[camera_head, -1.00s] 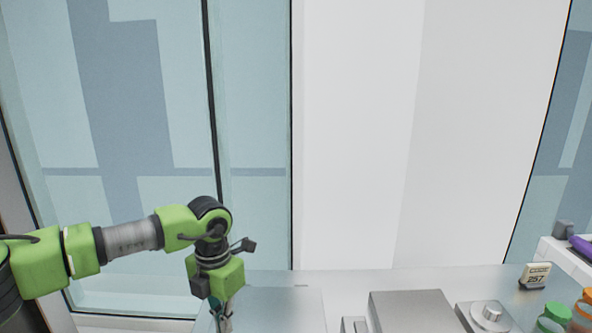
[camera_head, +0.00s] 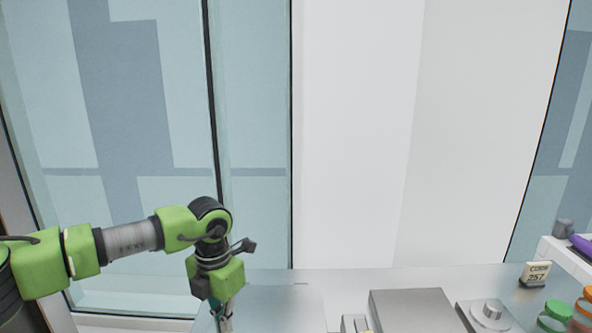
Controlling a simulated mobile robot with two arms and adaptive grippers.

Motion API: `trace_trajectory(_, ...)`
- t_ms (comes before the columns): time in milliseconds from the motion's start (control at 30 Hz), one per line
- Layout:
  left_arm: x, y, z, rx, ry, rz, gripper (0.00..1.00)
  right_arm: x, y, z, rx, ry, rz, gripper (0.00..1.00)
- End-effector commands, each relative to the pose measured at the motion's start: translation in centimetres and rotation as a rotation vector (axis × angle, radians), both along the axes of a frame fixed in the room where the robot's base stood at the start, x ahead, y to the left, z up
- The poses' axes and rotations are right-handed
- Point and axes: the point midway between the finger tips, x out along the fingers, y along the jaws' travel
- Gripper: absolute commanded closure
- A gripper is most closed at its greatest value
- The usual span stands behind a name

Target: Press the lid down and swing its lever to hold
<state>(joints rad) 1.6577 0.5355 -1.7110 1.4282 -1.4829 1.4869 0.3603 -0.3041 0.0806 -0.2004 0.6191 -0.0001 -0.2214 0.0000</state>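My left gripper (camera_head: 224,316) points down at the lower left, at the end of the green and grey arm. Its fingertips run to the bottom edge of the picture, so I cannot tell whether it is open or shut. It is over or beside a pale grey, flat-topped surface (camera_head: 282,309). A grey flat-topped metal box (camera_head: 412,308) stands at the bottom centre right and is cut off by the frame; I cannot tell whether it carries the lid. A small grey block part (camera_head: 354,323) shows just left of it. No lever is clearly seen. My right gripper is not in view.
Right of the box is a metal plate with a round knob (camera_head: 492,309). Jars with a green lid (camera_head: 558,311) and orange lids stand at the lower right. A small code display reading 257 (camera_head: 535,273) stands behind. A purple object (camera_head: 580,243) lies at the right edge.

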Motion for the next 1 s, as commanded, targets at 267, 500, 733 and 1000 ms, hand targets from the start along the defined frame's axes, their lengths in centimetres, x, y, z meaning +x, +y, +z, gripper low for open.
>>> trace_trajectory(267, 0.0, 0.0, 0.0, 0.0, 0.0, 0.0, 1.0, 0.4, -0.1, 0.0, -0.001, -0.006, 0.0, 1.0)
trace_trajectory(500, 0.0, 0.0, -0.1, 0.0, 0.0, 0.0, 1.0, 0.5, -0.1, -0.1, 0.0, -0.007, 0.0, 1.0)
trace_trajectory(733, 0.0, 0.0, -0.9, 0.0, 0.0, 0.0, 1.0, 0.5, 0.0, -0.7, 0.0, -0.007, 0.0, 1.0)
trace_trajectory(1000, 0.0, 0.0, -2.0, 0.0, -0.001, 0.0, 1.0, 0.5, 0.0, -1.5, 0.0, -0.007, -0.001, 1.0)
